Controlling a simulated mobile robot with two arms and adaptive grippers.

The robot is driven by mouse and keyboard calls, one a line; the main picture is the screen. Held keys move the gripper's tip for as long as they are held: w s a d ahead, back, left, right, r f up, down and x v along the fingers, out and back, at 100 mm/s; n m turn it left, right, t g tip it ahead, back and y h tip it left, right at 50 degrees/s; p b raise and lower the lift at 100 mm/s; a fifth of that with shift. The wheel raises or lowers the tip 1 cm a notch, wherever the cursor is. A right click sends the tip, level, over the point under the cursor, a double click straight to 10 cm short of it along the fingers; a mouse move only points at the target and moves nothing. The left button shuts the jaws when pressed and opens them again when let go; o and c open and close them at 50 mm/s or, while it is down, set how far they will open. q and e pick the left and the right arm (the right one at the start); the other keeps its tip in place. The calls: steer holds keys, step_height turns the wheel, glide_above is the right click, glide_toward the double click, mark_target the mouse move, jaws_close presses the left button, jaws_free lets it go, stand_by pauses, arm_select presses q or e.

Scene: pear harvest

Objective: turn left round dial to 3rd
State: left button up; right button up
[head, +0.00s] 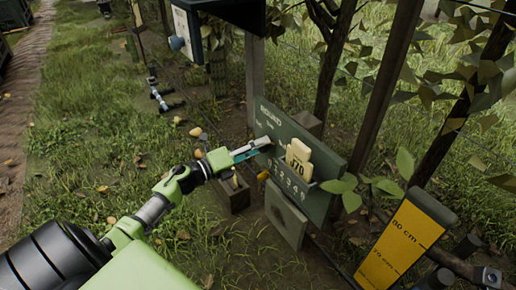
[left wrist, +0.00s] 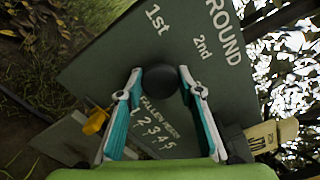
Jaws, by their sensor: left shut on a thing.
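A dark green board (head: 325,203) headed "ROUND" stands upright beside a post. In the left wrist view the board (left wrist: 105,65) shows "1st" and "2nd" above a dark round dial (left wrist: 160,83), with "FALLEN PEARS" and a row of numbers below. The dial's pointer mark and a "3rd" label cannot be made out. My left gripper (head: 262,146) reaches the board from the left; in the left wrist view its teal-padded fingers (left wrist: 160,74) are shut on the dial's two sides. In the head view the gripper hides the dial. My right gripper is not in view.
A cream tag (head: 298,155) sits on the board right of my gripper. A yellow measuring sign (head: 400,240) marked "80 cm" stands at the lower right. A small wooden box (head: 235,193) is on the ground below my gripper. Open grass (head: 90,130) lies to the left.

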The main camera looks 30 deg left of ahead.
arm_select(q)
steer(key=shift+f, duration=0.1)
steer(key=shift+m, duration=0.3)
steer(key=shift+s, duration=0.1)
steer(key=o, duration=1.1)
steer(key=v, duration=1.2)
